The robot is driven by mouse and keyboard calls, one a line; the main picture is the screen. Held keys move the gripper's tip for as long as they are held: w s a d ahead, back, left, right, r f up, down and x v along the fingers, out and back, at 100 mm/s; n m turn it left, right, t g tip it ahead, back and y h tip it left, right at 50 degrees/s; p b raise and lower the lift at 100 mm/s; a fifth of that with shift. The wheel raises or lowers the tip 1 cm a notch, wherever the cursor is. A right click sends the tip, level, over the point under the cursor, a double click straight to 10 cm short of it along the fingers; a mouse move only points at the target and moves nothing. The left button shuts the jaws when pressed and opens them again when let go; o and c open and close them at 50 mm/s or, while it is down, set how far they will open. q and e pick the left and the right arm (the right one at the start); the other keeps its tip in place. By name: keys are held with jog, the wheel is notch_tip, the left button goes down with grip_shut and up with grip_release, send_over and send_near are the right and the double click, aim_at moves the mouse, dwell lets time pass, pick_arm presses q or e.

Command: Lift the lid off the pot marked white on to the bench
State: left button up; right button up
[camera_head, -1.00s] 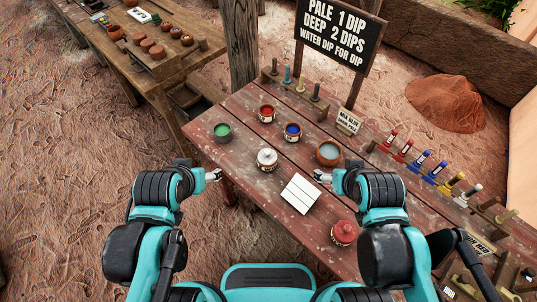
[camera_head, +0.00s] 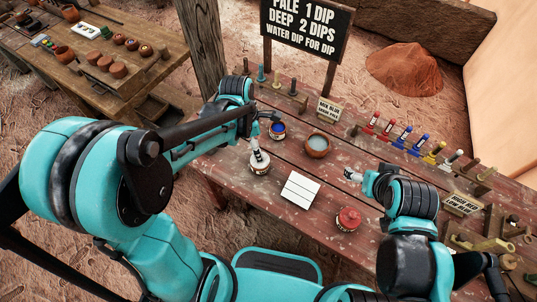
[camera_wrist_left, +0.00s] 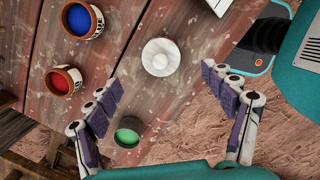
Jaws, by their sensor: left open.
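The pot with the white lid (camera_head: 260,167) stands on the bench (camera_head: 235,170), left of the white card. Its lid with a round knob (camera_wrist_left: 160,57) is seen from above in the left wrist view; the lid is on the pot. Any marking on it is too small to read. My left gripper (camera_head: 257,150) is over this pot in the head view. In the left wrist view my left gripper (camera_wrist_left: 160,78) is open and empty, with the lid just beyond and between its fingertips. My right gripper (camera_head: 352,175) hangs over the bench, right of the card; its fingers are too small to judge.
The blue pot (camera_head: 278,130) and a bowl of pale liquid (camera_head: 317,146) stand behind. The red pot (camera_wrist_left: 63,80) and green pot (camera_wrist_left: 128,133) are near my left gripper. The white card (camera_head: 300,190) lies flat; bench space around it is clear.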

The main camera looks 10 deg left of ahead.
pick_arm(q)
jog(key=f, duration=0.1)
jog(key=f+b, duration=0.1)
jog(key=f, duration=0.1)
jog(key=shift+w+d, duration=0.1)
jog(key=shift+d, duration=0.2)
notch_tip(320, 180, down, 4)
jog(key=shift+f+b, duration=0.15)
jog(key=shift+b, duration=1)
jog(key=shift+w+d+f, duration=0.1)
jog(key=shift+w+f, duration=0.05)
jog(key=shift+f, duration=0.25)
jog(key=shift+r, duration=0.1)
jog(key=shift+c, duration=0.9)
jog(key=c, duration=0.9)
